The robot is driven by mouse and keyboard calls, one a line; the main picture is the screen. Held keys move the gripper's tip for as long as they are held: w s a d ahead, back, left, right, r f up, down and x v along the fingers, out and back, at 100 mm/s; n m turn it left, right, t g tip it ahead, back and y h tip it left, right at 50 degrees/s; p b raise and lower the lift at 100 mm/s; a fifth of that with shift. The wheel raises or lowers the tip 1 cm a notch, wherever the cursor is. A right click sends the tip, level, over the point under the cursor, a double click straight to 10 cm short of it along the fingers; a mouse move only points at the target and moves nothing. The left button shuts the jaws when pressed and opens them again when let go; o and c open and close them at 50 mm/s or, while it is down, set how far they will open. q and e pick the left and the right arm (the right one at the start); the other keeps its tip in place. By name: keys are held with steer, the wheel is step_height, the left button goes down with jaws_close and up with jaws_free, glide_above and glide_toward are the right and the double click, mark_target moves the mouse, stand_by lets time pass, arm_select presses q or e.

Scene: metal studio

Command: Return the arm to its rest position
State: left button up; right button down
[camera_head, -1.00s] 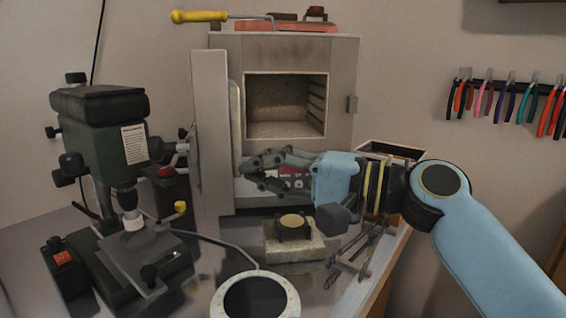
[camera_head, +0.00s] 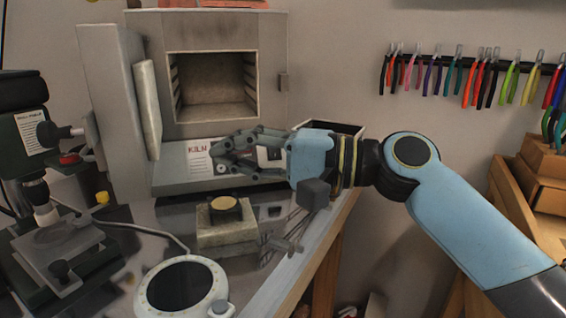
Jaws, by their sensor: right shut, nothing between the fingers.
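My right arm comes in from the right, light blue with dark joints. My right gripper (camera_head: 220,153) is shut and empty, its dark fingers pointing left in front of the kiln's lower front panel. The kiln (camera_head: 225,30) stands at the back of the bench with its door (camera_head: 110,100) swung open to the left. Its chamber looks empty. A pale block (camera_head: 227,235) with a dark-footed piece and a round tan top (camera_head: 223,203) on it sits on the bench below the gripper, apart from it. My left gripper is not in view.
A drill press (camera_head: 50,245) stands at the left. A round white device (camera_head: 181,288) with a dark top lies at the front. Small metal tools lie by the bench's right edge.

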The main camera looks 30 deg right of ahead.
steer(key=shift+s+a+b+v, duration=0.45)
steer(key=shift+b+v, duration=0.1)
steer(key=shift+v, duration=2.7)
steer(key=s+a+f+n+g+h, duration=0.1)
steer(key=s+f+n+g+h, duration=0.2)
steer(key=f, duration=0.4)
steer(key=s+a+f+n+g+h, duration=0.1)
steer(key=s+f+n+h, duration=0.1)
steer(key=s+f+n, duration=0.35)
steer(key=s+d+f+g+h, duration=0.4)
steer(key=s+d+f+h, duration=0.5)
steer(key=s+d+f, duration=0.15)
steer(key=s+d+f+g, duration=0.1)
steer(key=d+f, duration=0.1)
steer(key=f, duration=1)
steer(key=s+d+f, duration=0.1)
steer(key=f, duration=1.2)
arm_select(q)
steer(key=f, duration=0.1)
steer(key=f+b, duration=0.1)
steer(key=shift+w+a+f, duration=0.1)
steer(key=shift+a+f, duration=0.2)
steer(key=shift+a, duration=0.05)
arm_select(e)
steer(key=s+d+f+g, duration=0.1)
steer(key=s+f, duration=1.7)
steer(key=shift+s+f+g+h, duration=0.2)
steer(key=shift+f+g+h, duration=0.05)
steer(key=shift+g+h, duration=0.05)
